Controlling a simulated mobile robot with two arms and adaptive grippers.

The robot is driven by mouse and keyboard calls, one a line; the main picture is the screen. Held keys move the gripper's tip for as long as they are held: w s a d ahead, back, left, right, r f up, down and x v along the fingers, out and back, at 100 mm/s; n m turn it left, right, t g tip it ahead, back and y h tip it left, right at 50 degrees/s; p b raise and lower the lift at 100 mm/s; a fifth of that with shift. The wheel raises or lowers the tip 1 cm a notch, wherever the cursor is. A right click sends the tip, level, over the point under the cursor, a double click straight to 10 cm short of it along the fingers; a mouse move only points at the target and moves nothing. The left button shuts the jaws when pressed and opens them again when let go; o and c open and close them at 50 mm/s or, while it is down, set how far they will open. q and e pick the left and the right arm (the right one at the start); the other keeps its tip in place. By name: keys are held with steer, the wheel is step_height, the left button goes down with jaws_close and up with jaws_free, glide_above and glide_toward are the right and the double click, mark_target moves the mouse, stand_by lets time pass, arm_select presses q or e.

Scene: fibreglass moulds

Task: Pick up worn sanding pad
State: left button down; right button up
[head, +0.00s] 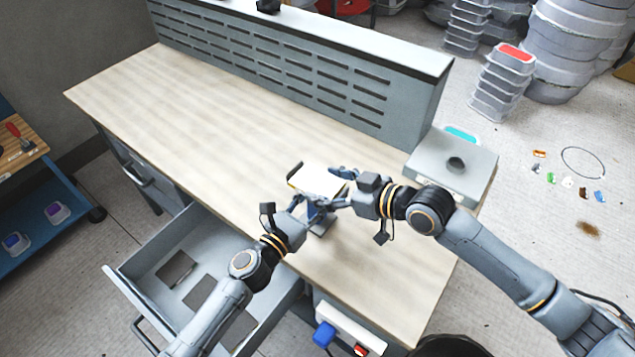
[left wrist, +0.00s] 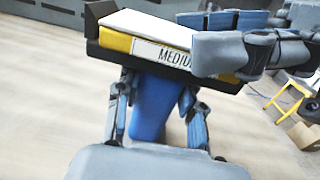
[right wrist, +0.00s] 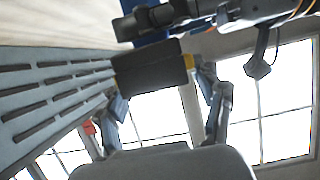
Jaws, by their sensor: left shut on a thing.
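My left gripper (head: 312,208) is shut on the blue handle (left wrist: 155,105) of a sanding block (left wrist: 115,40), held tilted above the workbench. The block has a yellow layer, a pale face and a label partly reading "MEDIU". Its dark flat side (right wrist: 150,70) shows in the right wrist view; I cannot tell whether this is the worn sanding pad. My right gripper (head: 345,188) is open close beside the block, its fingers apart (right wrist: 160,105). In the left wrist view a right finger (left wrist: 235,52) covers the block's right end.
The open drawer (head: 133,287) holds several dark flat pads (head: 175,269). A grey box with a round hole (head: 430,178) stands at the bench's right end. A slotted panel (head: 300,70) runs along the back. A black bin (head: 450,346) is at the bottom. The bench's left side is clear.

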mark_target(328, 188)
arm_select(q)
steer(key=c, duration=0.7)
jaws_free()
steer(key=shift+c, duration=0.2)
arm_select(e)
step_height(328, 188, up, 10)
arm_select(q)
steer(key=v, duration=1.2)
